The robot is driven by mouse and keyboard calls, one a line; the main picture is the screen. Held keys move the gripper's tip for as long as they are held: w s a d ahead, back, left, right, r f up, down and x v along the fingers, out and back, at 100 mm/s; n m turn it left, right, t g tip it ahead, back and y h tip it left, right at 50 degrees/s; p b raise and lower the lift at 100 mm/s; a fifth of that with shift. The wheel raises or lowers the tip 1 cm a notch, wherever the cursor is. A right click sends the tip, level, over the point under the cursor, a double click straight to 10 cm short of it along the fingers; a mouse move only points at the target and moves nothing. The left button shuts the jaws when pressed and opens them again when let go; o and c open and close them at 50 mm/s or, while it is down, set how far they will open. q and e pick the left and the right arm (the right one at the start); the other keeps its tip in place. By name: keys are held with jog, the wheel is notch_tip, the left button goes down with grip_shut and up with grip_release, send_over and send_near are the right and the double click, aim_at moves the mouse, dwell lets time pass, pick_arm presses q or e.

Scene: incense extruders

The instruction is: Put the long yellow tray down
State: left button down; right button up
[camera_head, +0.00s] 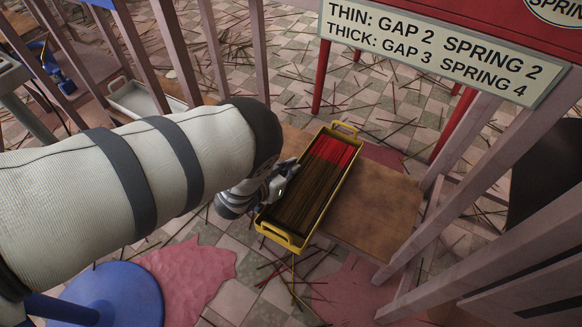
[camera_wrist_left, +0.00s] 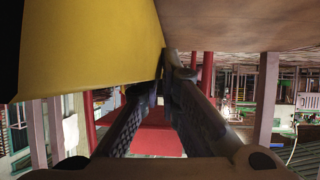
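The long yellow tray (camera_head: 293,242) holds dark sticks, with red ones at its far end. It is over the brown wooden board (camera_head: 375,208), its near end past the board's edge. Whether it rests on the board or hangs just above cannot be told. My left gripper (camera_head: 283,178) is at the tray's left long side. In the left wrist view the yellow wall (camera_wrist_left: 85,45) fills the upper left, and the fingers (camera_wrist_left: 166,70) close together at its edge, the left one partly hidden behind it. My right gripper is not in view.
A red sign board (camera_head: 450,50) stands at the upper right. Pink posts (camera_head: 440,235) flank the board on the right. A white tray (camera_head: 140,100) sits at the left behind my arm. A blue round stool (camera_head: 115,295) is at the lower left. Loose sticks litter the tiled floor.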

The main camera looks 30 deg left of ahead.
pick_arm(q)
jog(key=shift+f, duration=0.45)
jog(key=c, duration=1.7)
grip_release()
jog(key=shift+s, duration=0.1)
